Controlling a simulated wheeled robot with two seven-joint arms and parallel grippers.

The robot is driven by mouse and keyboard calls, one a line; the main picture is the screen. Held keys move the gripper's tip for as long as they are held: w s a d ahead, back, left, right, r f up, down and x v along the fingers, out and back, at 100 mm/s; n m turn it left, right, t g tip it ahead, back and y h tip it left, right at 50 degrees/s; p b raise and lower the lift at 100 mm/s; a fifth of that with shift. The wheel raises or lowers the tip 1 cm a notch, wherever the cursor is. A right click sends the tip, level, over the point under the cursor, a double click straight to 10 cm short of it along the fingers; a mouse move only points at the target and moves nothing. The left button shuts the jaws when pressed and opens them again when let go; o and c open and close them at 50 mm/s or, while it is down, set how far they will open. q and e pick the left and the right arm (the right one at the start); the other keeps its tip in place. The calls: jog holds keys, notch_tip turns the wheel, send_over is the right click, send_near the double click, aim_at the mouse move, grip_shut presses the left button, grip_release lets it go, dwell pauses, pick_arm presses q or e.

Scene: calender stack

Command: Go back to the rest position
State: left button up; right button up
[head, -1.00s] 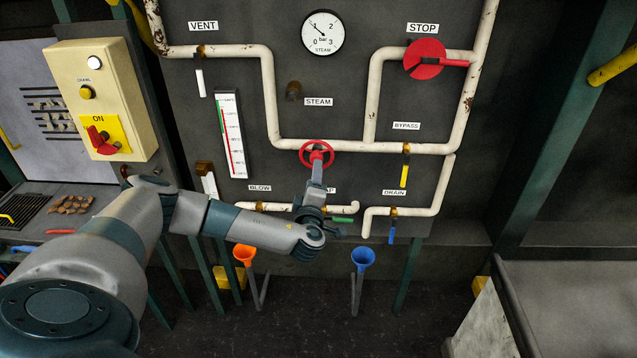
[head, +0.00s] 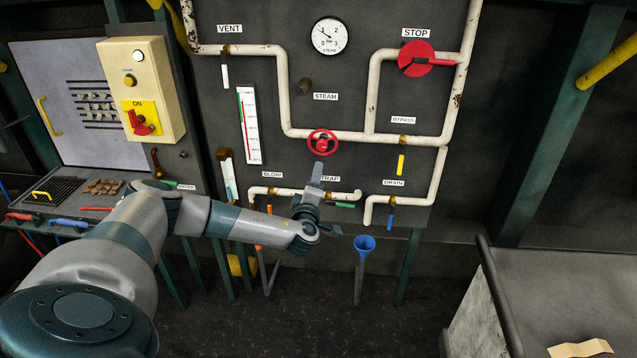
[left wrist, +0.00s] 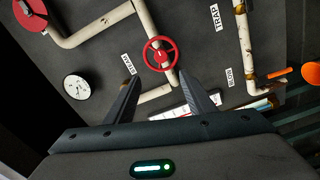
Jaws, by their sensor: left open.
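My left gripper (left wrist: 160,88) is open in the left wrist view, with its two dark fingers apart and nothing between them. The red steam handwheel (left wrist: 160,53) shows ahead of the fingertips, and I see no contact. In the head view the left gripper (head: 318,172) points up toward the red handwheel (head: 322,142) from just below it. My left arm (head: 150,225) reaches in from the left across the front of the panel. My right gripper is in neither view.
The dark panel (head: 285,60) carries white pipes, a gauge (head: 330,36) and a red stop wheel (head: 417,59). A blue funnel (head: 364,243) stands below it. A switch box (head: 142,88) is at left. A grey bench (head: 560,280) is at right.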

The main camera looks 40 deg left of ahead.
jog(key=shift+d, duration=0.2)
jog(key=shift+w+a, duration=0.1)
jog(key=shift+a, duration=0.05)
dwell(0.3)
